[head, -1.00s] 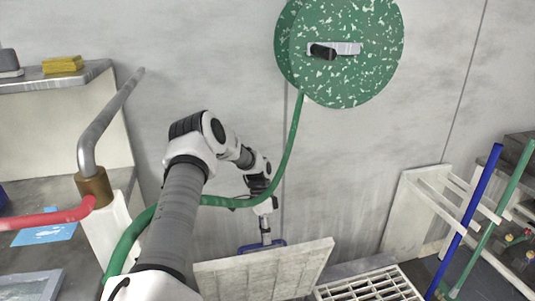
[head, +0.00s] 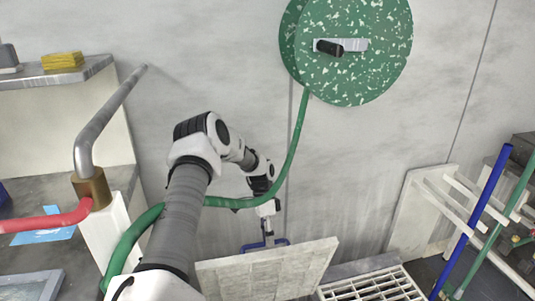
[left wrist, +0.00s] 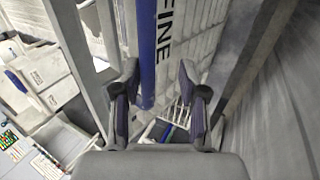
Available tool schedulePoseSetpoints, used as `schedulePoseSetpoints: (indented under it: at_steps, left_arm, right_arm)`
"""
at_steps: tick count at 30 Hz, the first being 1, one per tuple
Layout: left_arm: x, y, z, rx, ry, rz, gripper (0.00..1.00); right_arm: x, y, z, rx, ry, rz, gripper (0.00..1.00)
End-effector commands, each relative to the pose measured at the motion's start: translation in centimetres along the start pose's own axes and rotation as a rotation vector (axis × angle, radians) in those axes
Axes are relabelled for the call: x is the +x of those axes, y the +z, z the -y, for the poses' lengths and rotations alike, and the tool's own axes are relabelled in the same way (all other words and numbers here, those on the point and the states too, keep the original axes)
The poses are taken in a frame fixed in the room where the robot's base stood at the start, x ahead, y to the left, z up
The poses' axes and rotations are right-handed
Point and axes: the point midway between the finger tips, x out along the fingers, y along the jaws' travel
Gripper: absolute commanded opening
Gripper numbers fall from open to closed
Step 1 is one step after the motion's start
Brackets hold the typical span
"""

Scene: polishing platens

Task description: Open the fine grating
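The fine grating (head: 268,272) shows in the head view as a pale panel, raised and tilted, at the bottom middle. A blue bar (head: 250,247) runs along its far upper edge. In the left wrist view the word FINE is on the grating (left wrist: 185,45), and the blue bar (left wrist: 147,50) runs down beside it. My left gripper (left wrist: 158,95) has its fingers apart, with the bar's lower end between them, nearer the left finger; I see no clear grip. In the head view the left gripper (head: 268,240) is at the bar. My right gripper is out of view.
A white lattice grating (head: 375,287) lies to the right. A green hose (head: 292,150) hangs from a speckled reel (head: 358,75) and passes close to my left arm. A metal pipe (head: 105,120) stands at left. Blue and green poles (head: 475,220) lean at right.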

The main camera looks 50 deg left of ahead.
Motion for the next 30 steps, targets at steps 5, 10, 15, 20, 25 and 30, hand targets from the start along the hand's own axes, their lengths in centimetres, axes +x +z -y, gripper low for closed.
schedulePoseSetpoints:
  at_steps: [5,10,15,20,25,30]
  left_arm:
    - [-0.1,-0.1,0.0,0.0,0.0,0.0,0.41]
    - [-0.6,-0.1,0.0,0.001,-0.001,-0.001,0.41]
    - [-3.6,-0.1,0.0,0.001,-0.003,-0.005,0.41]
    - [-7.8,-0.1,0.1,0.0,-0.005,-0.004,0.41]
    - [-11.1,-0.1,0.0,0.0,-0.003,-0.001,0.41]
    - [-12.1,0.0,0.0,0.0,0.0,0.0,0.41]
  right_arm:
    - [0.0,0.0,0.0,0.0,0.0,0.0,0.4]
    - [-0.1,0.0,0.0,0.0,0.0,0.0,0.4]
    - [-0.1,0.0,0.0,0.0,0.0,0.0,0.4]
    - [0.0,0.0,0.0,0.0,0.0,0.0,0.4]
    - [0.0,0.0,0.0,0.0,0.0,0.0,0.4]
    - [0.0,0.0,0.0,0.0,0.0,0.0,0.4]
